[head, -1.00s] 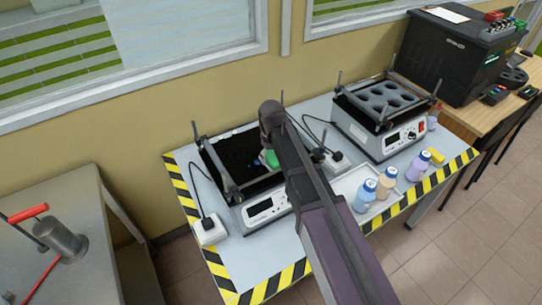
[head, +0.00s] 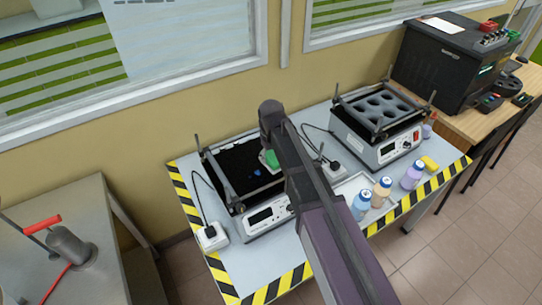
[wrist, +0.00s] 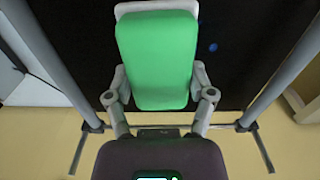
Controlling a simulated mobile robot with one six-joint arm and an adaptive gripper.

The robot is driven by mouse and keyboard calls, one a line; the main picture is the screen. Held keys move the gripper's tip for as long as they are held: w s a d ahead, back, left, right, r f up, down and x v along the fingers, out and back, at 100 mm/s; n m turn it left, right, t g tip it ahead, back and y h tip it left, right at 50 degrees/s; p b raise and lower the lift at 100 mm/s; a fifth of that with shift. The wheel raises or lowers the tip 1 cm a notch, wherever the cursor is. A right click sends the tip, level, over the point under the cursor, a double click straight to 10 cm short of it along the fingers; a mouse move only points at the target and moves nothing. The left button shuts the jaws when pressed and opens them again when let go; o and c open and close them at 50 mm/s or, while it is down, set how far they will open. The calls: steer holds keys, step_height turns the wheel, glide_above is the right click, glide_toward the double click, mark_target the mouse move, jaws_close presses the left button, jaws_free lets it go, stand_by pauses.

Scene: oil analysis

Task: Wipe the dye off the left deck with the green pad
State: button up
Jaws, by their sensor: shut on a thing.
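The left deck (head: 228,160) is a black, flat platform on a shaker, with metal bars and posts around it. A small blue dye spot (head: 257,172) shows on it, left of and just below the green pad (head: 271,158). The wrist view also shows a blue spot (wrist: 213,47) on the dark deck, right of the pad. My gripper (wrist: 160,98) is shut on the green pad (wrist: 156,60), which has a pale backing at its far end. The pad is over the right part of the deck; I cannot tell whether it touches. My arm hides the deck's right end.
A second shaker (head: 385,150) with a holed rack stands to the right. A power block (head: 212,237) with a cable sits left. Metal posts rise around the left deck.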

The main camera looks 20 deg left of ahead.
stand_by(0.3)
steer(key=shift+r+p, duration=1.5)
steer(key=shift+s, duration=0.1)
